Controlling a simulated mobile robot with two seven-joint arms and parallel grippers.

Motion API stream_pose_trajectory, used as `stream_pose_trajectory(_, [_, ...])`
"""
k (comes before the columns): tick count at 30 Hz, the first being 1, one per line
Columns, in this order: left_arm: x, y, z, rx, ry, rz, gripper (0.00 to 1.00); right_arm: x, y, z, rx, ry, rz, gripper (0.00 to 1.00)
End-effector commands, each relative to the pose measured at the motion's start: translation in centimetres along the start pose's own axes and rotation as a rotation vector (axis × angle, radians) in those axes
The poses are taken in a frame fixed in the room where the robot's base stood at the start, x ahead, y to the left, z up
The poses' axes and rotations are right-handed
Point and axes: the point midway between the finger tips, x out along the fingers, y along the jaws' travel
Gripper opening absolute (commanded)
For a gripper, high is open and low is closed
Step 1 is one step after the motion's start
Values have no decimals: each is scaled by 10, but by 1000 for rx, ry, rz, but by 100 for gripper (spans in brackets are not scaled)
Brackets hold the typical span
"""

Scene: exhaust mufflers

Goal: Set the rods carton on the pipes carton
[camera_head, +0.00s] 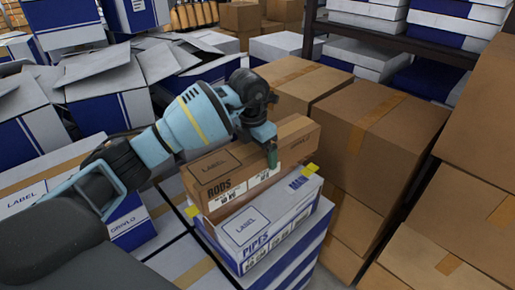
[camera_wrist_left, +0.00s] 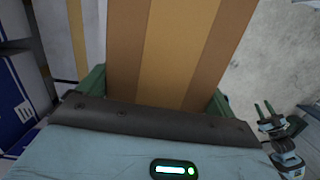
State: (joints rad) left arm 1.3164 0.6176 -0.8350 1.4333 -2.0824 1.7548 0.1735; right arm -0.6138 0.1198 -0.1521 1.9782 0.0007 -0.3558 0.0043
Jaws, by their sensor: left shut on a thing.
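The rods carton (camera_head: 215,166), a long brown box with a white label strip on its side, is in my left gripper (camera_head: 264,146). One green finger shows on its near side. In the left wrist view brown cardboard with a tan tape band (camera_wrist_left: 170,45) runs between the green fingers. The pipes carton (camera_head: 248,226), white and blue with yellow corner tabs, is directly under the rods carton and shows in front of it. I cannot tell whether the two touch. My right gripper (camera_wrist_left: 262,108) shows small in the left wrist view, its fingers apart and empty.
Large brown cartons (camera_head: 372,130) stand close on the right. White and blue cartons (camera_head: 105,100) with open flaps crowd the left. A dark shelf (camera_head: 400,40) with white and blue boxes is at the back. Bare floor (camera_wrist_left: 280,50) shows in the left wrist view.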

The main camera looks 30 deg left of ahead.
Motion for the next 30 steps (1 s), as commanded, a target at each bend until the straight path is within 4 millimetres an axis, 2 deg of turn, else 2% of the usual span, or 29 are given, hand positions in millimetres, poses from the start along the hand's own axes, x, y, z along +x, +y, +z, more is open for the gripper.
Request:
stream_pose_trajectory(6, [-4,4,3,-66,-6,11,36,0,0,-2,0,4,1,36])
stream_pose_trajectory(19, [-6,4,4,-65,-10,11,36,-1,-1,-7,6,13,2,36])
stream_pose_trajectory(30, [27,4,-1,-65,-5,10,36,1,-2,7,10,-13,-1,36])
